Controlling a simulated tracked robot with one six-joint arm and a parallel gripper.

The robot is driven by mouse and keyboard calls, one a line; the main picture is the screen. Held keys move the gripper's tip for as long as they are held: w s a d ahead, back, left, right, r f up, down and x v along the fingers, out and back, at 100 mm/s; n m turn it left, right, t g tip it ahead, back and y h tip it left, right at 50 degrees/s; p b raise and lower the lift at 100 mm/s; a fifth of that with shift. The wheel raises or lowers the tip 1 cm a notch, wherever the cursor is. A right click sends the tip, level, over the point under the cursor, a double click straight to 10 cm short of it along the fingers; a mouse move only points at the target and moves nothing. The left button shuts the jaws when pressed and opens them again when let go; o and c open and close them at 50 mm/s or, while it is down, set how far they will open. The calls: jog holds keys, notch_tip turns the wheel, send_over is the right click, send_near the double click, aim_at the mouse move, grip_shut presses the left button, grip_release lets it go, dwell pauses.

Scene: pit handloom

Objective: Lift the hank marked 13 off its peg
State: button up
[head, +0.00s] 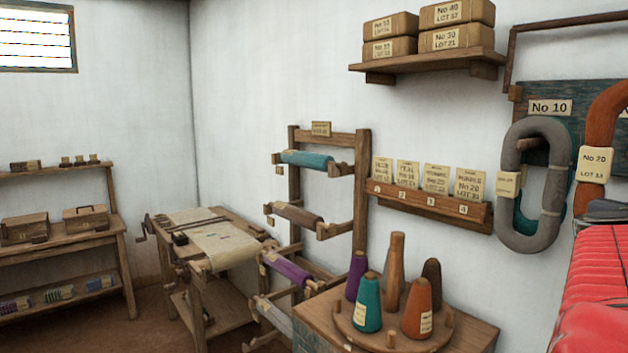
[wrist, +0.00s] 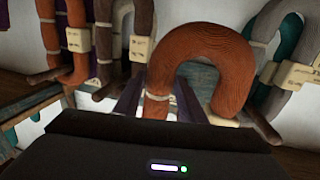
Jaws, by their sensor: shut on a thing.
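In the wrist view a thick rust-orange hank (wrist: 195,62) arches in front of my gripper (wrist: 160,108), which is shut on it low on its near side. No number can be read on it there. A thin pale tie wraps its left limb. My dark gripper body hides its lower part, and I cannot tell whether it still touches a peg. In the head view a rust hank (head: 600,115) at the right edge carries a tag reading No 20, LOT 13. My gripper cannot be made out there.
A grey hank (head: 512,190) hangs left of the rust one, over a teal one, below a No 10 sign (head: 550,107). In the wrist view another rust hank (wrist: 70,30) and a brown-grey hank (wrist: 105,45) hang close by on the left. A peg (wrist: 262,126) sticks out at right.

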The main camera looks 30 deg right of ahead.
dwell(0.6)
jog(key=shift+s+a, duration=0.15)
jog(key=shift+a, duration=0.55)
